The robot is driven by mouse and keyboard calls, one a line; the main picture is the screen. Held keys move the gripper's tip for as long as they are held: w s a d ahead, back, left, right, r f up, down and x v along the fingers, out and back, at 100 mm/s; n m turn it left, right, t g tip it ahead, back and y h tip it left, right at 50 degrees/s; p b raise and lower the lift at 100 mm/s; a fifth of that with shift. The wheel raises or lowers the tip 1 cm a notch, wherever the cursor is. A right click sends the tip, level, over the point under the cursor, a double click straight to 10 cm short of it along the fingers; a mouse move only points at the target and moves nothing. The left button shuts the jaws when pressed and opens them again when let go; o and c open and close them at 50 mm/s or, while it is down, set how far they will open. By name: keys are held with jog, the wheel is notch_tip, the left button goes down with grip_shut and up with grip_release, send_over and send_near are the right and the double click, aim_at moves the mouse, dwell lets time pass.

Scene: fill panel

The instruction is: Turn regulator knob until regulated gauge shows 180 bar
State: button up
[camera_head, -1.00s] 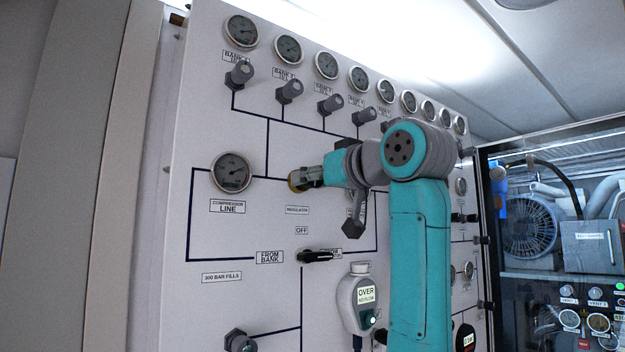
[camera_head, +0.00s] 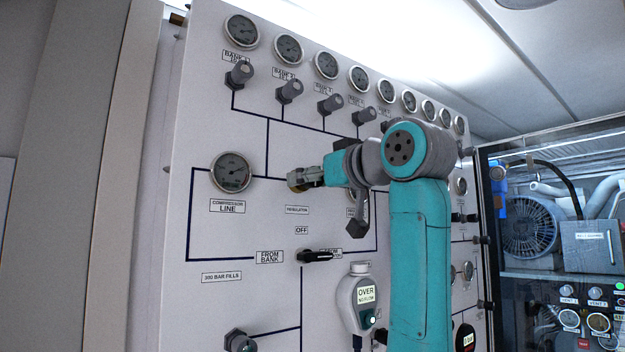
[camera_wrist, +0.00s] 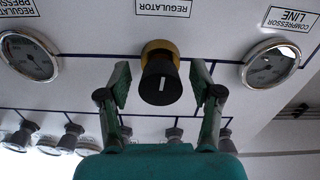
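The regulator knob (camera_wrist: 160,80) is black with a white line on its face and a brass collar behind it. In the wrist view, which is upside down, it sits between the two fingers of my gripper (camera_wrist: 160,88). The fingers are open, with a gap to the knob on both sides. In the head view, my gripper (camera_head: 308,179) is at the panel, covering most of the knob. A gauge with a partly cut-off "REGULAT… PRESS…" label, the regulated gauge (camera_wrist: 28,57), is at left in the wrist view. Its reading is too small to tell. My arm mostly hides it in the head view.
The compressor line gauge (camera_head: 232,172) is left of my gripper. A row of bank valves (camera_head: 290,91) and gauges runs above. Below are a black selector handle (camera_head: 318,256) and a white handheld analyser (camera_head: 361,300). A compressor cabinet (camera_head: 550,235) stands at right.

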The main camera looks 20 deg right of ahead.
jog(key=shift+s, duration=0.1)
jog(key=v, duration=1.1)
jog(key=shift+s, duration=0.35)
jog(key=shift+d, duration=0.15)
dwell(1.6)
jog(key=shift+n+g+y, duration=0.3)
jog(key=shift+n+y, duration=0.3)
jog(key=shift+n, duration=0.3)
jog(key=x, duration=1.2)
jog(key=shift+w+d+r, duration=0.15)
jog(key=shift+d+r, duration=0.1)
jog(key=shift+d, duration=0.05)
jog(key=c, duration=1.2)
jog(key=shift+o, duration=0.2)
